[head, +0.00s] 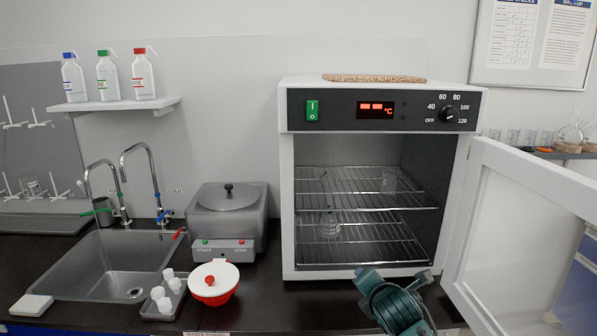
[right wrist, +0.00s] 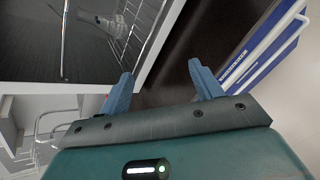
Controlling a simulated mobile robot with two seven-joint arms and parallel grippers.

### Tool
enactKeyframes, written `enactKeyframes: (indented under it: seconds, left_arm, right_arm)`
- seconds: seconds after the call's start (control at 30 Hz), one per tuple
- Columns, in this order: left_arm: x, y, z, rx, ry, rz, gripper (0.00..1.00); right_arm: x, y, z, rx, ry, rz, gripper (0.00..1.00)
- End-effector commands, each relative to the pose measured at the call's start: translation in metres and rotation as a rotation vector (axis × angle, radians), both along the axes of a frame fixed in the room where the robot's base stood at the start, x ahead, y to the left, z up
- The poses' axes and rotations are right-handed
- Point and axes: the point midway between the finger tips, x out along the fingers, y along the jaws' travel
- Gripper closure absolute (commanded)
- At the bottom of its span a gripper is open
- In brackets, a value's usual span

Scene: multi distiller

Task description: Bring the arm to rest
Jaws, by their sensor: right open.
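My right gripper (head: 394,276) is at the bottom of the head view, just in front of the oven's lower front edge. In the right wrist view its two blue fingers (right wrist: 160,76) are spread apart with nothing between them. The white drying oven (head: 384,265) stands open, its door (head: 530,225) swung out to the right. My left gripper is not in view.
The open door bounds the room to the gripper's right. Dark counter (head: 310,300) lies free left of the gripper.

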Motion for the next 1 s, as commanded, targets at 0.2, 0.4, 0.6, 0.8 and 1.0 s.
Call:
enactKeyframes:
  seconds: [0.2,0.4,0.6,0.8,1.0]
  left_arm:
    - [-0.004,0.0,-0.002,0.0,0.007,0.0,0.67]
    - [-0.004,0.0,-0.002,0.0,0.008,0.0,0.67]
    - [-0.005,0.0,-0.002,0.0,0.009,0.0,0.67]
    - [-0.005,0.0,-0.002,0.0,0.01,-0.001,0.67]
    - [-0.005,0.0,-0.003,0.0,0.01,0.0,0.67]
  right_arm:
    - [-0.095,0.018,-0.112,0.627,0.111,-0.247,0.35]
    - [-0.197,0.02,-0.177,1.188,0.213,-0.591,0.35]
    - [-0.285,0.012,-0.205,1.616,0.269,-0.931,0.35]
    - [-0.324,0.007,-0.21,1.81,0.278,-1.105,0.35]
    - [-0.327,0.006,-0.21,1.835,0.277,-1.125,0.35]
